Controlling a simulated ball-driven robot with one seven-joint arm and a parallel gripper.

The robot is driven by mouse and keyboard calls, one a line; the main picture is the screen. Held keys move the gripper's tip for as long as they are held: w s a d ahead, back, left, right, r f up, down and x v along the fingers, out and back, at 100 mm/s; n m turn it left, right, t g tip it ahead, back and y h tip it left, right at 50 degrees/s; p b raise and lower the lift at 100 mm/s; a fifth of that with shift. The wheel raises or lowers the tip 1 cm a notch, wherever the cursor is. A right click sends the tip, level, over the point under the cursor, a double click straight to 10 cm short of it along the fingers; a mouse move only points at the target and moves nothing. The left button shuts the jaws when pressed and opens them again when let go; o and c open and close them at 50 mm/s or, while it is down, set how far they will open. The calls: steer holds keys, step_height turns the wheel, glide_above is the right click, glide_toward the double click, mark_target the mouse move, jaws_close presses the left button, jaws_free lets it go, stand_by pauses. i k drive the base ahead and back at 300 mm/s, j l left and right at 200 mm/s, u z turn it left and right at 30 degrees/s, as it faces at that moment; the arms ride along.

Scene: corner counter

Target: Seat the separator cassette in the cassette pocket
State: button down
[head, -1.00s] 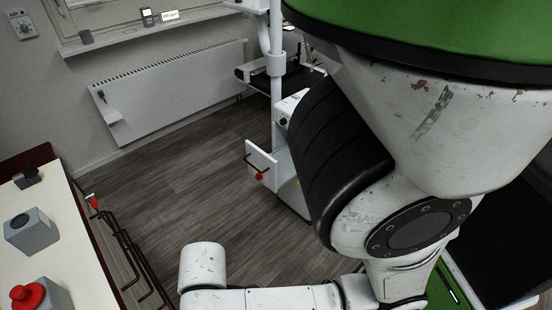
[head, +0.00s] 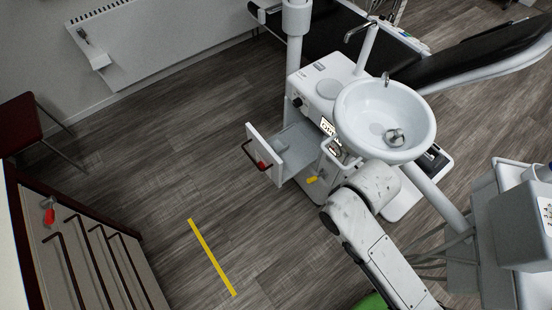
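I cannot pick out the separator cassette for certain. A white dental unit (head: 312,82) stands right of the middle, with a pulled-out drawer or hinged front panel (head: 266,153) on its left side. The panel carries a dark handle and a red knob. An open space shows behind the panel; whether this is the cassette pocket I cannot tell. A small yellow part (head: 311,180) sits low on the unit's front. My worn white arm reaches up from the bottom edge to just in front of the unit. My gripper cannot be made out.
A white basin (head: 420,102) with a metal piece in it tops the unit. A dark reclined chair (head: 470,58) is behind. A drawer cabinet (head: 75,250) stands at left, an instrument stand (head: 520,225) at right. Floor with a yellow strip (head: 211,257) is clear between.

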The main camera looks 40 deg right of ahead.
mark_target(288, 153)
steer(key=k+l+z, duration=0.15)
steer(key=k+l+u, duration=0.1)
steer(key=u, duration=1.3)
steer(key=i+l+z, duration=0.15)
steer(key=i+z, duration=1.1)
steer(key=i+u, duration=0.15)
steer(key=u, duration=0.3)
